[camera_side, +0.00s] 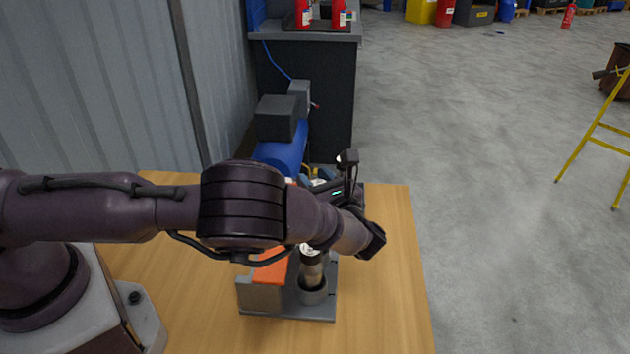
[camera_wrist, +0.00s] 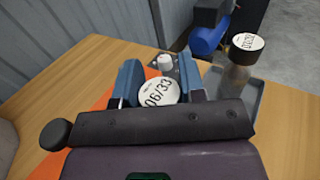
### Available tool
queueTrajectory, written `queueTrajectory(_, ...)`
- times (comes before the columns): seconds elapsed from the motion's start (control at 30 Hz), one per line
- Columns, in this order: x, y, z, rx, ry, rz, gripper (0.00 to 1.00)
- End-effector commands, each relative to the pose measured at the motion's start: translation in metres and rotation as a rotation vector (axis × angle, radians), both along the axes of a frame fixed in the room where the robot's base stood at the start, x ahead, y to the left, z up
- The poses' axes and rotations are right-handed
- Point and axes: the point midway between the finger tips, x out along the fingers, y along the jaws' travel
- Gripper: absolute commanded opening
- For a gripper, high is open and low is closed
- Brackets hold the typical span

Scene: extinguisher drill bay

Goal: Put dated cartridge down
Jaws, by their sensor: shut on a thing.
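My gripper (camera_wrist: 160,78) has its two blue fingers shut on a cartridge whose round white end label (camera_wrist: 159,92) reads 06/33. The label faces the wrist camera, and the cartridge's body is hidden below it. In the side view my gripper (camera_side: 322,178) is mostly covered by my arm, so the held cartridge's height above the table cannot be told. A second cartridge (camera_wrist: 238,74) with a black-rimmed white label stands upright to the right, apart from my fingers.
A small white knob (camera_wrist: 165,60) shows just beyond my fingers. A blue tank (camera_side: 284,150) stands beyond the table. The table's right side is clear.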

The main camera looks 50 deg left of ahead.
Motion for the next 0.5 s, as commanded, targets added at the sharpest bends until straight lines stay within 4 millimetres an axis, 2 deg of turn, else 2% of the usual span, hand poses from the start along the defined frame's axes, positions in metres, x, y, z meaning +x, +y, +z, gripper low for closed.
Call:
queueTrajectory(0.2,0.0001,0.0002,-0.0051,0.002,0.000,0.000,0.00)
queueTrajectory(0.23,-0.0001,0.0001,-0.0053,0.000,0.001,0.000,0.44)
queueTrajectory(0.3,-0.0001,0.0000,-0.0052,0.000,0.001,0.000,0.60)
queueTrajectory(0.33,-0.0001,0.0000,-0.0051,0.000,0.001,0.000,0.62)
queueTrajectory(0.5,0.0000,0.0000,-0.0049,0.000,0.001,0.000,0.62)
